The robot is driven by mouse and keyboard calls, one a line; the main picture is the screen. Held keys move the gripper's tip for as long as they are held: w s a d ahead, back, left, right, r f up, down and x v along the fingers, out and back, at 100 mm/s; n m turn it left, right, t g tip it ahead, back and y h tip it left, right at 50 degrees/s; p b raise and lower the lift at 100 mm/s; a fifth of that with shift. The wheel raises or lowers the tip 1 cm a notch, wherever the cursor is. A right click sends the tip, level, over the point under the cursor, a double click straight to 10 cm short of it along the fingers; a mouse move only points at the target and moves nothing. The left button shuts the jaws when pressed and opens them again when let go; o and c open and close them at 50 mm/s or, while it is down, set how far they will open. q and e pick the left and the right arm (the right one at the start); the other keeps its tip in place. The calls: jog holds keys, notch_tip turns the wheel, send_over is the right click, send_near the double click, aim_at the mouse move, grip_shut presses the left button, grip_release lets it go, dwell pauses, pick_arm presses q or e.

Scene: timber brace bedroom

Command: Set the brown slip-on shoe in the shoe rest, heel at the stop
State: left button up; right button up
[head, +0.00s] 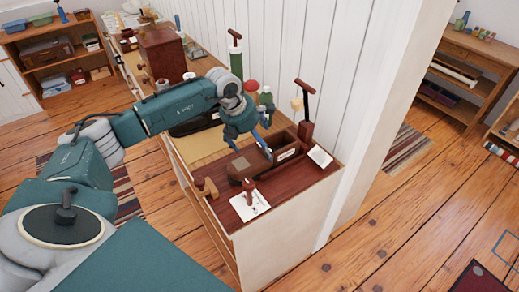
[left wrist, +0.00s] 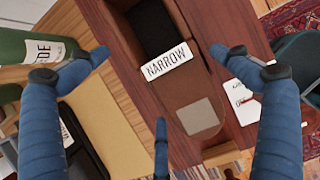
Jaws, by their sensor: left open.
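A brown wooden fixture (head: 285,148) with a white label stands on the dark red-brown top of a long cabinet. In the left wrist view its label (left wrist: 169,60) reads NARROW, its trough (left wrist: 155,27) is dark inside, and a flat brown tongue carries a grey pad (left wrist: 198,116). It may be the shoe rest. I cannot make out the brown slip-on shoe for certain in either view. My left gripper (head: 250,142) is above the fixture, its blue fingers spread. In the left wrist view the gripper (left wrist: 159,82) is open with nothing between its fingers. My right gripper is not in view.
A white card (head: 320,156) is at the right edge. Pump-like handles stand along the wall. A black tray (left wrist: 88,140) and a green object (left wrist: 35,50) lie left of the fixture.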

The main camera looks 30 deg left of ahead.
pick_arm(q)
jog(key=b+v, duration=0.2)
jog(key=v, duration=0.7)
jog(key=shift+s, duration=0.1)
